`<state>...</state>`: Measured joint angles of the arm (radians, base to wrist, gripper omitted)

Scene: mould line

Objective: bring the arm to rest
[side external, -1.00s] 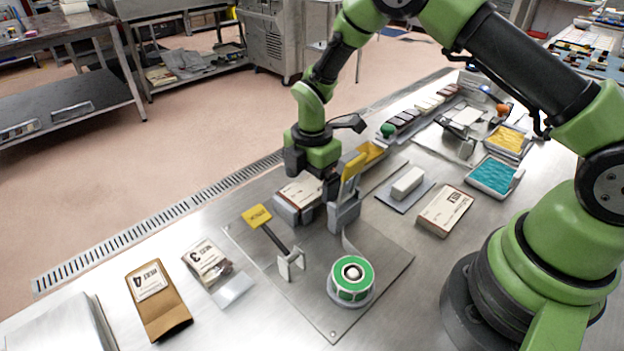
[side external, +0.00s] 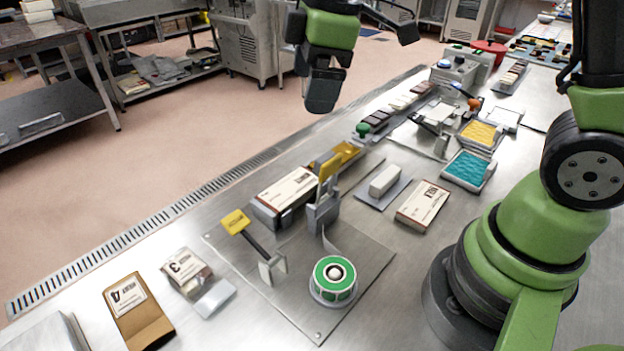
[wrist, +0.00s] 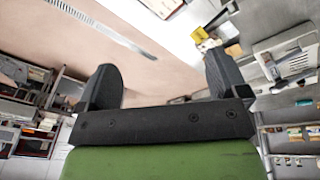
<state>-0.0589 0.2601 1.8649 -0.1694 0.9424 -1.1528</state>
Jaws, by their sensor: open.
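My gripper (side external: 323,92) hangs high above the far edge of the steel table, well clear of everything on it. In the wrist view my gripper (wrist: 163,85) has its two dark fingers wide apart with nothing between them. In the side view its fingers overlap, so the gap is hidden there. A labelled box (side external: 287,196) lies in a grey holder on the table, below and to the left of my gripper, apart from it.
A yellow-tipped clamp (side external: 328,185), a yellow-flag lever (side external: 237,223) and a green-and-white roll (side external: 334,279) stand on the base plate (side external: 325,318). A brown pouch (side external: 133,315) lies front left. Yellow (side external: 478,133) and teal (side external: 468,168) trays are at right. Air around my gripper is free.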

